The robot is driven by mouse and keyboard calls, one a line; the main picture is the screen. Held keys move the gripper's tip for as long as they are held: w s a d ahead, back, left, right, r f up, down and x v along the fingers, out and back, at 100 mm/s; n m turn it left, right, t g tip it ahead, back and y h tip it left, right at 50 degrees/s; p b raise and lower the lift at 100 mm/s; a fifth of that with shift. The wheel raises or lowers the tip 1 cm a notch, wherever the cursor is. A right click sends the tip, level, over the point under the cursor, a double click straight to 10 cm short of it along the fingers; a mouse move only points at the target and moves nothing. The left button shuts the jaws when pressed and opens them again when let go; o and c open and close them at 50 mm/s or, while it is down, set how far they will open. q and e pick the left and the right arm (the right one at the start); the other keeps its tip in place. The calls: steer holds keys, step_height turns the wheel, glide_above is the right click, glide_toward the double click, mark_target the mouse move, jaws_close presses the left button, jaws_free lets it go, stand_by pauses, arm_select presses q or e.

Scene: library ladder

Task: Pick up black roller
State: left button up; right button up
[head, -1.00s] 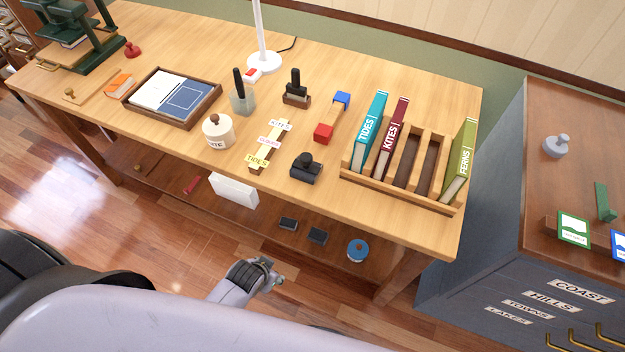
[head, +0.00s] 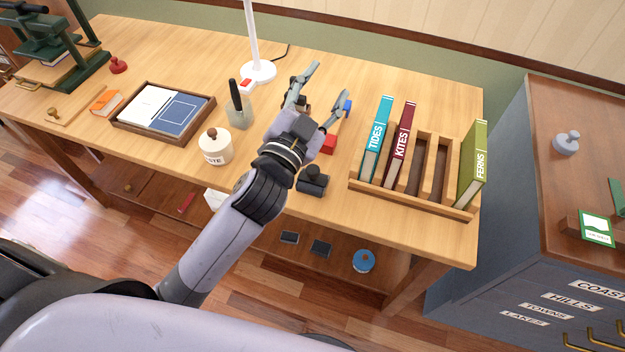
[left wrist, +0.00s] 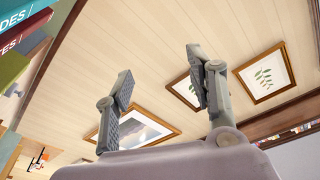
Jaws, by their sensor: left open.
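My left gripper (head: 328,80) is open above the middle of the workbench, its fingers pointing toward the back wall. In the left wrist view the open left gripper (left wrist: 162,85) has nothing between its fingers. A black item with an upright handle on a brown base, which may be the roller, is almost wholly hidden behind the gripper; a bit of brown shows there. A second dark item (head: 312,181) with a rounded black top sits at the bench front, beside my forearm. I cannot tell for sure which is the black roller. My right gripper is out of view.
A wooden rack (head: 418,203) with books stands right of the gripper. A red block (head: 328,144) is close to the right finger. A paste jar (head: 214,147), a grey cup (head: 240,112) and a white lamp (head: 258,70) stand left of it. A book tray (head: 143,136) lies further left.

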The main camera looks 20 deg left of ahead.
arm_select(q)
steer(key=s+d+r+m+h, duration=0.1)
steer(key=d+r+m+h, duration=0.9)
steer(key=h, duration=0.1)
steer(key=s+d+m+g+h, duration=0.75)
steer(key=d+m+g, duration=0.35)
steer(key=m+g, duration=0.7)
steer(key=m+g+y+p, duration=0.1)
steer(key=m+y+p, duration=0.3)
steer(key=y, duration=1.7)
glide_above(313, 169)
steer(key=b, duration=0.1)
steer(key=shift+m, duration=0.5)
steer(key=f, duration=2.7)
steer(key=shift+a+f, duration=0.1)
steer(key=shift+a, duration=0.15)
steer(key=f+p, duration=0.1)
steer(key=f, duration=0.4)
steer(key=shift+d+f+p, duration=0.2)
steer(key=shift+p, duration=0.2)
steer(key=shift+f, duration=0.35)
steer(key=shift+w, duration=0.1)
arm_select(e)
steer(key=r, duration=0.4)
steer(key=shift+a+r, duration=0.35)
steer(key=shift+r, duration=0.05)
